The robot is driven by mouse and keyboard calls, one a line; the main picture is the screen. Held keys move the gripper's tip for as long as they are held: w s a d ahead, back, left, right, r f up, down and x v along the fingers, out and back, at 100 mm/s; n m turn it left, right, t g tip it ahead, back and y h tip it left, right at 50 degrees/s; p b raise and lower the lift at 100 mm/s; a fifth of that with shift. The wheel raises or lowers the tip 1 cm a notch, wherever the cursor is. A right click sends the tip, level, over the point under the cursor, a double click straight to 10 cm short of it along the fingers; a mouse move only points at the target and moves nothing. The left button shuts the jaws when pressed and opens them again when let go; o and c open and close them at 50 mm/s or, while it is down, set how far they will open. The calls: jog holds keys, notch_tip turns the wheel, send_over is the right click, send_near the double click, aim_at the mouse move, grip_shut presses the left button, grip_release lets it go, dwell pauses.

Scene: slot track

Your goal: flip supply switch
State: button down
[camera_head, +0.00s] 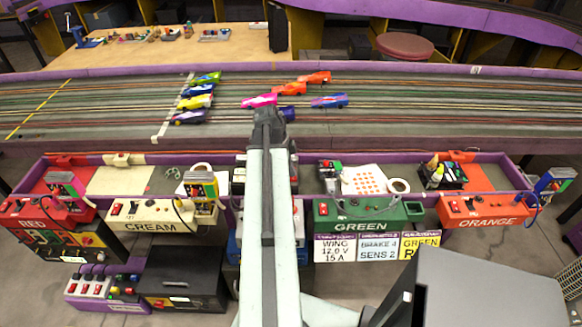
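Several labelled control boxes line the near side of the track: a red box (40,213), a cream box (150,215), a green box (365,216) and an orange box (488,210). Each has a small red switch at its left end; the green box's red switch (323,210) shows clearly. A blue box (302,228) is mostly hidden behind my arm. Which switch is the supply switch is not marked. My gripper (269,113) is beyond the boxes, over the track by a pink car, far from every switch. Its fingers are too small and dark to judge.
A black unit (182,290) and a panel with several switches (105,287) stand low at the left. Purple-walled trays (320,157) sit behind the boxes. Several toy cars (196,102) are on the track (430,110). Signs (378,248) hang below the green box.

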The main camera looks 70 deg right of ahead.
dwell(0.3)
jog(key=d+p+v, duration=0.1)
jog(key=p+v, duration=1.2)
jog(key=v, duration=0.1)
jog(key=shift+s+d+r+p, duration=0.15)
jog(key=shift+s+d+p, duration=0.05)
jog(key=shift+s+p, duration=0.2)
jog(key=shift+s+a+r, duration=0.3)
jog(key=shift+a, duration=0.1)
jog(key=shift+f, duration=0.1)
jog(key=b+x, duration=0.8)
jog(key=x, duration=0.1)
jog(key=w+b+x, duration=0.1)
jog(key=b+x, duration=0.3)
jog(key=b, duration=0.1)
jog(key=shift+d+f, duration=0.1)
jog(key=shift+f, duration=0.4)
